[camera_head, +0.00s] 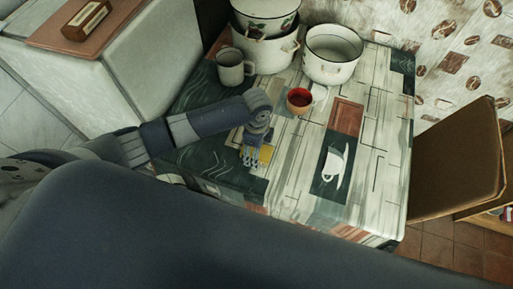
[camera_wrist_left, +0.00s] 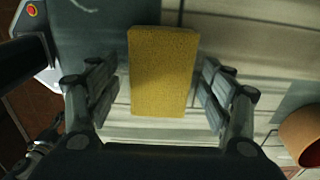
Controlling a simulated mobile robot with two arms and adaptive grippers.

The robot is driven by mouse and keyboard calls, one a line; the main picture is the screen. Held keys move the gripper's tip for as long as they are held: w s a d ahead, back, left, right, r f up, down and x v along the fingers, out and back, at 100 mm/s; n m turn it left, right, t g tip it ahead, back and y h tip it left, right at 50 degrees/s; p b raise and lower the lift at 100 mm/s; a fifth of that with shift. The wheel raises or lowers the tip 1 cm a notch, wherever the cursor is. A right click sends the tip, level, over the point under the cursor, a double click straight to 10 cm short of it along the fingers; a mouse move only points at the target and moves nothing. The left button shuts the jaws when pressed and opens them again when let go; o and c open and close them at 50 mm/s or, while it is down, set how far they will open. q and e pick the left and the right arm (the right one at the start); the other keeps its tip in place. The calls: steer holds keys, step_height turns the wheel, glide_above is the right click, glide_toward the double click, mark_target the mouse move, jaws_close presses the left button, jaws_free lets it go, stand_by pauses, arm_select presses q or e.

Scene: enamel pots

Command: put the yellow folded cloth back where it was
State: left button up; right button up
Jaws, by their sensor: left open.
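The yellow folded cloth (camera_head: 266,153) lies on the patterned tabletop (camera_head: 375,165), partly hidden by my left gripper in the head view. In the left wrist view the cloth (camera_wrist_left: 163,70) is a flat yellow rectangle in the middle, between the fingers. My left gripper (camera_head: 250,160) points down over the cloth. Its fingers (camera_wrist_left: 158,80) are spread, one on each side of the cloth, with a gap on both sides. It holds nothing. How high it is above the table is hard to tell. My right gripper is not in view.
A cup with red inside (camera_head: 300,100) stands close to the right of my left wrist. A grey mug (camera_head: 232,68), stacked enamel pots (camera_head: 265,50) and a white pot (camera_head: 332,55) stand at the back. The table's right part is clear. A brown chair (camera_head: 455,165) stands at right.

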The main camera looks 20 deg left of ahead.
arm_select(q)
step_height(320, 180, up, 12)
steer(key=shift+r+b, duration=0.2)
steer(key=shift+b, duration=0.15)
stand_by(0.5)
